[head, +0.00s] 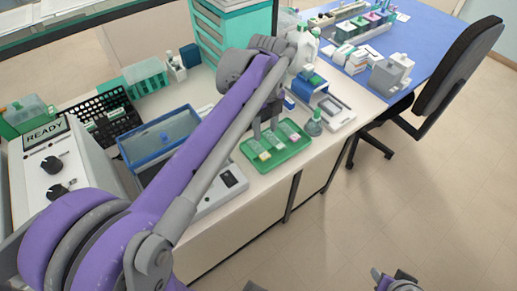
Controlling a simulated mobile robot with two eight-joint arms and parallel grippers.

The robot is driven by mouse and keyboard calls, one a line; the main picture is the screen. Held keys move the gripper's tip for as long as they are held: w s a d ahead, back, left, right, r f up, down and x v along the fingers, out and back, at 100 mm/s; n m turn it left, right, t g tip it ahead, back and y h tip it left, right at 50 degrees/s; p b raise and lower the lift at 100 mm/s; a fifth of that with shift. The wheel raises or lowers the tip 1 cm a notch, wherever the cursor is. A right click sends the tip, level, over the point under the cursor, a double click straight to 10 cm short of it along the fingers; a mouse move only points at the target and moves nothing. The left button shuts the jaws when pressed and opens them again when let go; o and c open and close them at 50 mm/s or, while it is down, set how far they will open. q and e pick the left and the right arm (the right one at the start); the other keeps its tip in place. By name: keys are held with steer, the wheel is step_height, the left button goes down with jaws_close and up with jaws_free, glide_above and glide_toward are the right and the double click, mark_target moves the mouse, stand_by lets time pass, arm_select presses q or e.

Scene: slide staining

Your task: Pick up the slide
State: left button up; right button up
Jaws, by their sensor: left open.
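A green tray (282,166) lies on the bench near its front edge. It holds several pale glass slides with coloured ends, and one slide (263,155) lies at its left side. My left gripper (265,131) is open and points down over the back left part of the tray, close to the slides. My arm hides part of the tray's surroundings, and I cannot tell whether the fingertips touch a slide. Part of my right arm's end (393,281) shows at the bottom edge, away from the bench, and its jaws are not clear.
A blue-rimmed basin (150,150), a black rack (105,112) and a READY box (55,165) are at left.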

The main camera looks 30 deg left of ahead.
mark_target(265, 156)
arm_select(q)
step_height(265, 156, down, 11)
steer(key=shift+d+r+b, duration=0.15)
steer(key=shift+r+b, duration=0.05)
steer(key=shift+b, duration=0.1)
jaws_close()
stand_by(0.4)
